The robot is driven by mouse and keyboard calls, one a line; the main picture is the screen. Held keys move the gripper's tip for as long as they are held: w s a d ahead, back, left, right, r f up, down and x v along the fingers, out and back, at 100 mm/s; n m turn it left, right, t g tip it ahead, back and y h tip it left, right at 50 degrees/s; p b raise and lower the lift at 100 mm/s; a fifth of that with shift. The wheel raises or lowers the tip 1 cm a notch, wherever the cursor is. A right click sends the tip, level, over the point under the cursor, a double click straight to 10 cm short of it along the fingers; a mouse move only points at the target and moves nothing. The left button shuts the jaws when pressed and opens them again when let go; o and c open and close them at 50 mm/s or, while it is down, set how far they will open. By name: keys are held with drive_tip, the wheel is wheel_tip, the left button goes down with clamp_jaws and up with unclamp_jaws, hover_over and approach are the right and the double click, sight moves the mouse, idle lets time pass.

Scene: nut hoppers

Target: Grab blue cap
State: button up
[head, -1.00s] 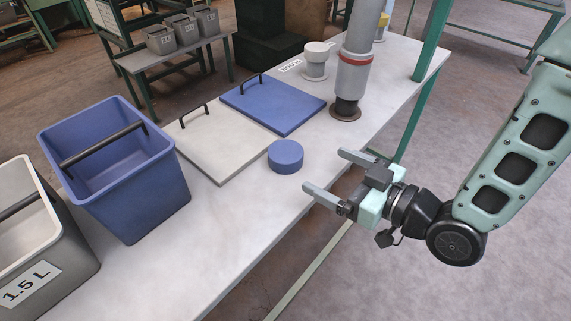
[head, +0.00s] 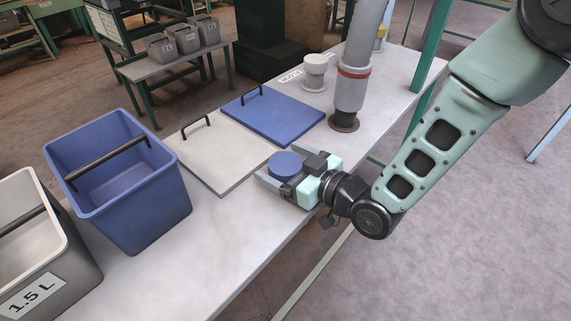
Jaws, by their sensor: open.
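The blue cap (head: 285,165) is a short round cylinder on the pale table (head: 182,262), just right of the white lid's near corner. My gripper (head: 272,174) is low at the table, reaching in from the right. Its jaws are open, with a finger on either side of the cap. The cap's top shows clearly above the fingers; its lower sides are hidden by them. I cannot tell whether the fingers touch it.
A white lid (head: 215,160) and a blue lid (head: 270,115) lie behind the cap. A blue bin (head: 150,205) and a grey bin (head: 75,270) stand at left. A grey pipe (head: 352,90) and a white cap (head: 315,70) stand at the back right.

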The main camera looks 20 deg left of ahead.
drive_tip(key=c, duration=1.1)
drive_tip(key=shift+o, duration=0.2)
drive_tip(key=shift+r, duration=0.15)
